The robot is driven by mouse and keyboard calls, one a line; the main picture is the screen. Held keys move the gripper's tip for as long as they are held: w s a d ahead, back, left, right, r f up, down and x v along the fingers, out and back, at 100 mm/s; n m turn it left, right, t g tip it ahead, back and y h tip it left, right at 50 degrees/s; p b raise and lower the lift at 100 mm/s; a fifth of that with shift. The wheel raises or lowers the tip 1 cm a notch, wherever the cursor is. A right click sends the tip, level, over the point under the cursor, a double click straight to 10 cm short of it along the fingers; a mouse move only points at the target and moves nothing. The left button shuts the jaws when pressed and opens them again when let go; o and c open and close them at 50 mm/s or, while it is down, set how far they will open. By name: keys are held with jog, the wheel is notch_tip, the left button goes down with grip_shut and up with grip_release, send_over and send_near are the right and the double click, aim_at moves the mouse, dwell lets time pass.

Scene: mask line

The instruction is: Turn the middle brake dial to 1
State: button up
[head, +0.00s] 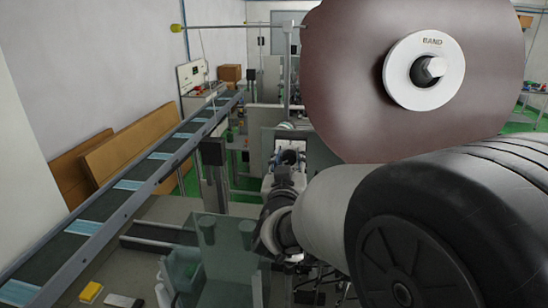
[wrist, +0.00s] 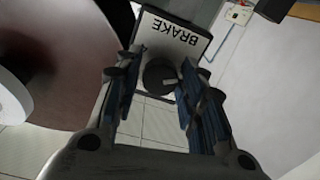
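No numbers around the dial can be read. My gripper (wrist: 160,68) is open, its two fingers on either side of the dial, apart from it as far as I can tell. In the head view my gripper (head: 288,165) is small and the dial cannot be made out. Only one brake dial can be seen.
A large brown roll with a white BAND hub (head: 424,70) hangs at upper right; it also fills the left of the wrist view (wrist: 60,70). A conveyor (head: 130,205) carrying blue masks runs along the left. A white wall (wrist: 270,90) is at right in the wrist view.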

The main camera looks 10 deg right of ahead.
jog(key=c, duration=0.6)
jog(key=shift+c, duration=0.2)
jog(key=shift+f+m+b, duration=0.1)
jog(key=shift+m+b, duration=0.3)
jog(key=shift+b, duration=0.25)
jog(key=shift+m+b, duration=0.5)
jog(key=shift+b, duration=0.45)
jog(key=m+b, duration=0.3)
jog(key=b, duration=0.1)
jog(key=shift+f+m+b, duration=0.1)
jog(key=shift+m+b, duration=0.2)
jog(key=shift+b, duration=0.1)
jog(key=m+b, duration=0.4)
jog(key=shift+a, duration=0.1)
jog(key=shift+r+m+b, duration=0.25)
jog(key=shift+m+b, duration=0.85)
jog(key=shift+m, duration=0.2)
